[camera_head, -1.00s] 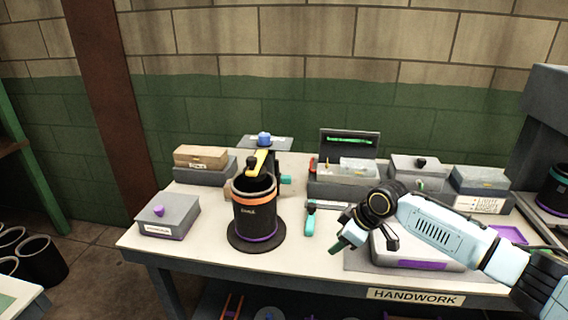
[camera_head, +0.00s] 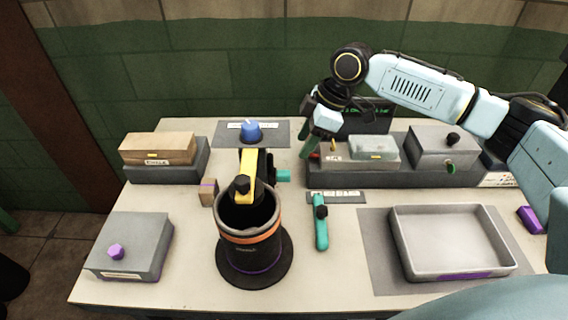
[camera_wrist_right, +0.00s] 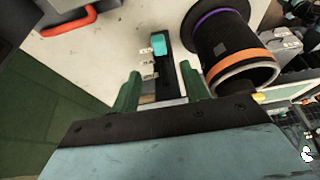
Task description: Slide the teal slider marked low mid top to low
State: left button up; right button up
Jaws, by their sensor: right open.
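The teal slider (camera_head: 284,176) sticks out to the right of a dark upright behind the black cup in the head view. In the right wrist view the teal slider (camera_wrist_right: 159,43) sits on a dark track (camera_wrist_right: 165,72), near the end farther from my fingers. Small white labels (camera_wrist_right: 148,66) line the track, too small to read. My right gripper (camera_head: 314,142) is open and empty, up and right of the slider, apart from it. In the wrist view its green fingers (camera_wrist_right: 160,88) stand either side of the track's near end. My left gripper is not in view.
The black cup (camera_head: 250,255) with an orange band stands close in front of the slider. A teal-handled lever (camera_head: 320,230) lies to the right. A grey tray (camera_head: 455,272) is at front right. Boxes (camera_head: 440,145) line the back. A blue knob (camera_head: 251,130) stands behind.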

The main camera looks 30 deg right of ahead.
send_over(286, 172)
jog(key=s+d, duration=0.1)
jog(key=d, duration=0.1)
notch_tip(286, 172, down, 6)
jog(key=shift+s+r, duration=0.1)
jog(key=shift+r, duration=0.1)
jog(key=x, duration=0.3)
jog(key=shift+a+f+b, duration=0.2)
jog(key=shift+f+b, duration=0.15)
jog(key=shift+w+a+f, duration=0.15)
jog(key=shift+w+f, duration=0.1)
jog(key=shift+f, duration=0.2)
jog(key=shift+c, duration=0.7)
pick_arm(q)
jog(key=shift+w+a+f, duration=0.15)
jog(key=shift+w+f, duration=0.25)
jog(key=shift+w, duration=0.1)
pick_arm(e)
jog(key=shift+f, duration=0.1)
grip_shut()
